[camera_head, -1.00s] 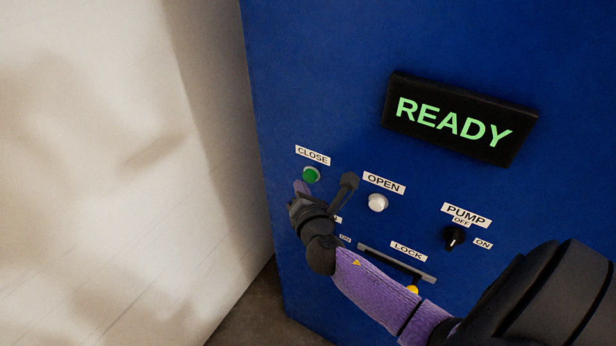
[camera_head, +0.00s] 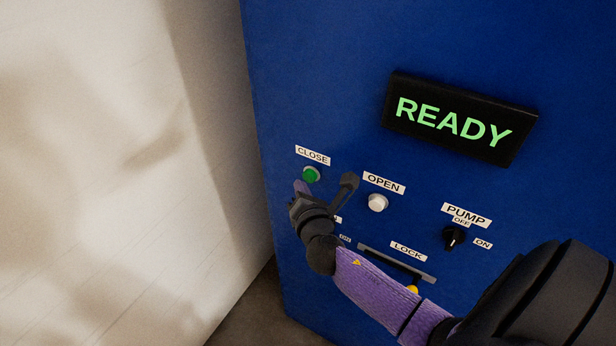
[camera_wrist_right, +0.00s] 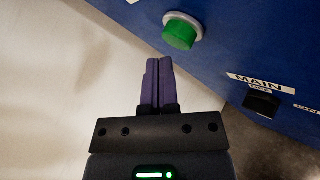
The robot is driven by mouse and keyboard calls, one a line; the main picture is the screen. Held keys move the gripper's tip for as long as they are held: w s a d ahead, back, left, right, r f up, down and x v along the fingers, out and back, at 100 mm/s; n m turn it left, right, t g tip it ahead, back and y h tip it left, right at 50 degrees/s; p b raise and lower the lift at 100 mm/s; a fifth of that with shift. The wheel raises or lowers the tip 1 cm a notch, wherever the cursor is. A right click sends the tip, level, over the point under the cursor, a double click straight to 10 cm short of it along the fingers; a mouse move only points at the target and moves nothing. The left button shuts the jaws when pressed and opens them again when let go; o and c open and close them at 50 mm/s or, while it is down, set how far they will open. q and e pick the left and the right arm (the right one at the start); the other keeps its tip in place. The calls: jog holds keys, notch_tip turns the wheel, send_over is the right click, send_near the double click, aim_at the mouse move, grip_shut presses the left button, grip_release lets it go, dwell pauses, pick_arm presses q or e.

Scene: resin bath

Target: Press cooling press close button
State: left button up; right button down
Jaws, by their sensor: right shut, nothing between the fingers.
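The green close button (camera_head: 311,174) sits under the CLOSE label (camera_head: 313,156) on the blue press panel (camera_head: 300,60). It also shows in the right wrist view (camera_wrist_right: 180,33), up and to the right of the fingertips. My right gripper (camera_head: 301,187) is just below the button in the head view. Its purple fingers are together and empty in the right wrist view (camera_wrist_right: 158,66), with a visible gap in the picture between the tips and the button. My left gripper is not in view.
A white open button (camera_head: 377,203) is right of the close button. A black pump knob (camera_head: 454,238), a LOCK slot (camera_head: 397,263) and a screen reading READY (camera_head: 453,118) are further right. A MAIN switch (camera_wrist_right: 262,104) is low on the panel. A pale wall (camera_head: 100,150) stands at left.

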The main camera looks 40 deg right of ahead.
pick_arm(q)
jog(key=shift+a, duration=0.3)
pick_arm(e)
jog(key=shift+w+d, duration=0.15)
jog(key=shift+d, duration=0.2)
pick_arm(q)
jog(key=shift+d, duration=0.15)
pick_arm(e)
jog(key=shift+d, duration=0.15)
